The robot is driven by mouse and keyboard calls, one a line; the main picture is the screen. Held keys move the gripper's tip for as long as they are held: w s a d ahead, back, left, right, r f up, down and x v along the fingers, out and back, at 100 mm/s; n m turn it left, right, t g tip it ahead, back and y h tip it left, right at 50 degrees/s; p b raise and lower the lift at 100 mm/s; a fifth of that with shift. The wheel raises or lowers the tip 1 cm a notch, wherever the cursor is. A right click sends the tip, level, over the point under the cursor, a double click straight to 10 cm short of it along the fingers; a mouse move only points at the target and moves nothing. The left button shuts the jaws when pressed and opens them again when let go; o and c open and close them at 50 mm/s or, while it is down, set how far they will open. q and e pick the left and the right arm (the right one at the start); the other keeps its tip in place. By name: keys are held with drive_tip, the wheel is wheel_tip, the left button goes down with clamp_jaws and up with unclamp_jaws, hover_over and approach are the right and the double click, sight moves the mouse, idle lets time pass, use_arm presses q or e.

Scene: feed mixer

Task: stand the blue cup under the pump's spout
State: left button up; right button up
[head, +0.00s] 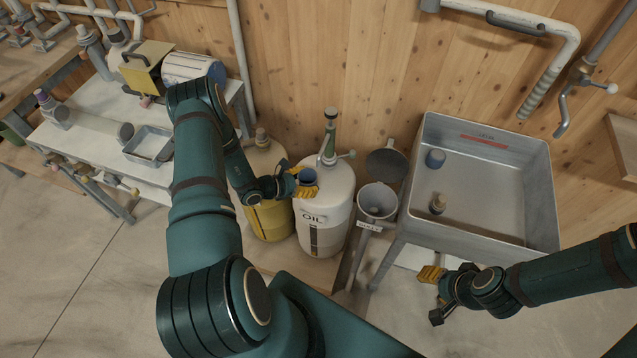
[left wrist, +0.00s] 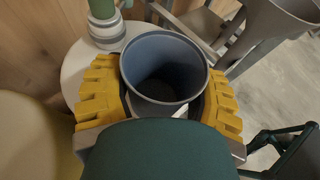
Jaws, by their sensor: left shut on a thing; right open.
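The blue cup (head: 308,177) is held upright between the yellow fingers of my left gripper (head: 303,183), above the top of the white oil drum (head: 325,217). In the left wrist view the cup (left wrist: 165,62) looks empty, with a finger on each side. The green hand pump (head: 330,137) stands on the drum just behind the cup. Its base shows in the left wrist view (left wrist: 104,22), behind and left of the cup. I cannot tell whether the cup is under the spout. My right gripper (head: 436,294) is open and empty, below the sink's front edge.
A yellow-banded drum (head: 268,220) stands left of the oil drum. A grey funnel (head: 377,201) stands to the right. The metal sink (head: 495,195) holds a blue thing (head: 435,158) and a small bottle (head: 438,204). A cluttered white table (head: 85,135) stands at the left.

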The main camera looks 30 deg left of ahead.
use_arm(q)
drive_tip(key=shift+w+d, duration=0.45)
drive_tip(key=shift+w, duration=0.25)
drive_tip(key=shift+w+d, duration=0.4)
drive_tip(key=shift+w, duration=0.25)
drive_tip(key=f, duration=0.3)
drive_tip(key=shift+w+d+f+b, duration=0.1)
drive_tip(key=shift+w+d+b, duration=0.1)
drive_tip(key=shift+b, duration=0.15)
drive_tip(key=shift+f, duration=0.15)
drive_tip(key=shift+f, duration=0.2)
drive_tip(key=o, duration=1.1)
drive_tip(key=shift+r, duration=0.1)
